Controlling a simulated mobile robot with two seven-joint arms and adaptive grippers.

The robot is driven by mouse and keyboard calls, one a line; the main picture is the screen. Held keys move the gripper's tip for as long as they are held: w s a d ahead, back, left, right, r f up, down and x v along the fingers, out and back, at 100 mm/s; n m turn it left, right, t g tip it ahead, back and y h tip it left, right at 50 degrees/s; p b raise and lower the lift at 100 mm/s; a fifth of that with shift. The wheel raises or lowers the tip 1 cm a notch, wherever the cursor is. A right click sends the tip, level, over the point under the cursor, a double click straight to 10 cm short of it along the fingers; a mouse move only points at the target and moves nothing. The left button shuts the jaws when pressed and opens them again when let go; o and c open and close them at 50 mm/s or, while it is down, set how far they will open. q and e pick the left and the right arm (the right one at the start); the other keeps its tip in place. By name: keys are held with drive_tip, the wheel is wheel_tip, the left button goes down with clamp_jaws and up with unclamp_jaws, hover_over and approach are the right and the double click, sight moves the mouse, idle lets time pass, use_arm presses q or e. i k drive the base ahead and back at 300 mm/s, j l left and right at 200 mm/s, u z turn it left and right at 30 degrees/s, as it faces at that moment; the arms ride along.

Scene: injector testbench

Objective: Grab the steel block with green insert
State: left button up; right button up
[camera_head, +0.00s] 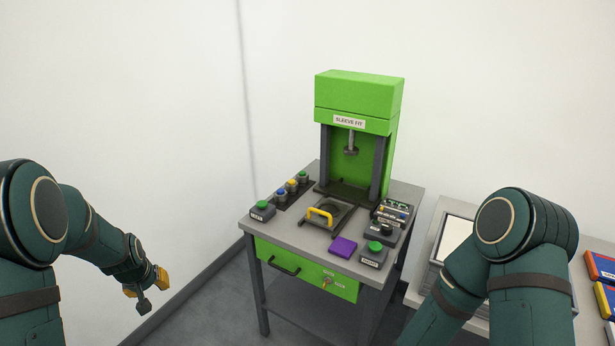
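A small block with a green top (303,177) stands at the far end of a short row on the left of the green press bench. A yellow-topped block (292,186) and a blue-topped block (281,195) stand in the same row, nearer to me. At this size I cannot make out the steel bodies clearly. My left gripper (146,290), with yellow parts, hangs well left of the bench, apart from everything. Its finger opening is not clear, and I see nothing held in it. My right arm is at the right, but its gripper is out of view.
The bench top (290,232) carries a green press (358,95), a yellow-handled fixture (320,214), a purple pad (343,247) and button boxes at left (262,210) and right (374,255). Another table (425,268) stands at right. Floor between my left gripper and the bench is clear.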

sight(302, 181)
drive_tip(key=i+j+z, duration=0.85)
drive_tip(key=j+z, duration=0.15)
drive_tip(key=j, duration=0.2)
drive_tip(key=i+j+z, duration=0.25)
drive_tip(key=j, duration=0.15)
drive_tip(key=j+z, duration=0.25)
drive_tip(key=j, duration=0.2)
drive_tip(key=j+z, duration=0.25)
drive_tip(key=j, duration=0.2)
drive_tip(key=j+z, duration=0.25)
drive_tip(key=j, duration=0.15)
drive_tip(key=k+j+z, duration=0.1)
drive_tip(key=j+z, duration=0.15)
drive_tip(key=j, duration=0.2)
drive_tip(key=k+j+z, duration=0.1)
drive_tip(key=j+z, duration=0.15)
drive_tip(key=j, duration=0.15)
drive_tip(key=k+j+z, duration=0.25)
drive_tip(key=j, duration=0.15)
drive_tip(key=i, duration=0.1)
